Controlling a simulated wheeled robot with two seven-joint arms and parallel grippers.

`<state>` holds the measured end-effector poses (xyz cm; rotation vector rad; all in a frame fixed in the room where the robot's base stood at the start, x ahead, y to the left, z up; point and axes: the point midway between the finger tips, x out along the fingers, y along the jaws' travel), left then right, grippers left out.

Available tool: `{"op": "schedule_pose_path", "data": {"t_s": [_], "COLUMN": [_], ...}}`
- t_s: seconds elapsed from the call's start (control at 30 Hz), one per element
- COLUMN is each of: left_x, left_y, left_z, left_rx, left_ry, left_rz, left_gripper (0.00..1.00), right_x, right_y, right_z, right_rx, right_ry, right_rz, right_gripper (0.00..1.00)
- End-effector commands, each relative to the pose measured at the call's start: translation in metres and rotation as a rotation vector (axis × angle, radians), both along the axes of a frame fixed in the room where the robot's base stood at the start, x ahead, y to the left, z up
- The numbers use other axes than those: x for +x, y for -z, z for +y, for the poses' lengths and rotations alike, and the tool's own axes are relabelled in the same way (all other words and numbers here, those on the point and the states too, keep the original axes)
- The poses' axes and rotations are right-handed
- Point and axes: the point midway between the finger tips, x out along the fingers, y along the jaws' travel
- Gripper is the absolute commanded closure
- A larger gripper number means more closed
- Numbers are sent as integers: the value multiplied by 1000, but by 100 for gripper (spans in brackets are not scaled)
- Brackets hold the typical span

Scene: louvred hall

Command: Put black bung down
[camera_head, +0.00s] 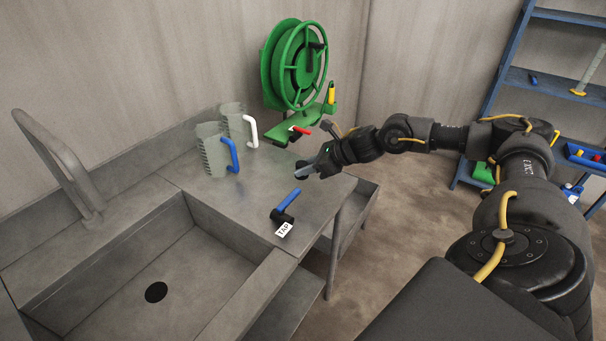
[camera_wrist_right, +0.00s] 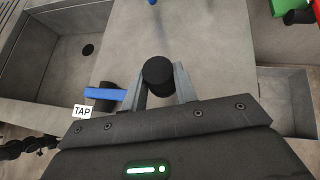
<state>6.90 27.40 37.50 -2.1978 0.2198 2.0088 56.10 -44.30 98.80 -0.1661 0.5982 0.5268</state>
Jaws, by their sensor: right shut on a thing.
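The black bung (camera_wrist_right: 157,72) is a short dark cylinder held between the two grey fingers of my right gripper (camera_wrist_right: 160,84) in the wrist view. In the head view my right gripper (camera_head: 305,175) is over the right part of the steel worktop (camera_head: 243,188), with the bung (camera_head: 301,166) at its tips, partly hidden by the fingers. I cannot tell whether the bung touches the worktop. The sink (camera_head: 185,268) with its dark round drain hole (camera_head: 156,292) lies to the left and nearer. My left gripper is not in view.
A blue-handled tap lever (camera_head: 288,200) with a TAP tag (camera_head: 284,230) is at the worktop's front edge. Two jugs, one blue-handled (camera_head: 212,150) and one white-handled (camera_head: 236,124), stand further back. A green hose reel (camera_head: 296,66) stands behind. Bare worktop lies between jugs and tap.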

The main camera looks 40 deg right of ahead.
Motion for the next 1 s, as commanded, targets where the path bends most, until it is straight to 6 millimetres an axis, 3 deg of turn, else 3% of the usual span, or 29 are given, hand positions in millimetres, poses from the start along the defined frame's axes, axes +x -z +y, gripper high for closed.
{"op": "schedule_pose_path", "data": {"t_s": [0.23,0.57,0.8,1.0], "left_x": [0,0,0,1], "left_y": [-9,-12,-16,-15], "left_z": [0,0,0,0], "left_rx": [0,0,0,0], "left_ry": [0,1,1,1], "left_rz": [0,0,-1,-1], "left_gripper": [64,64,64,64], "right_x": [23,30,29,29], "right_y": [30,40,70,70], "right_z": [-12,-16,-16,-16], "right_rx": [1,0,0,1], "right_ry": [1,0,0,0], "right_rz": [-2,0,0,-1], "right_gripper": [100,100,100,100]}}
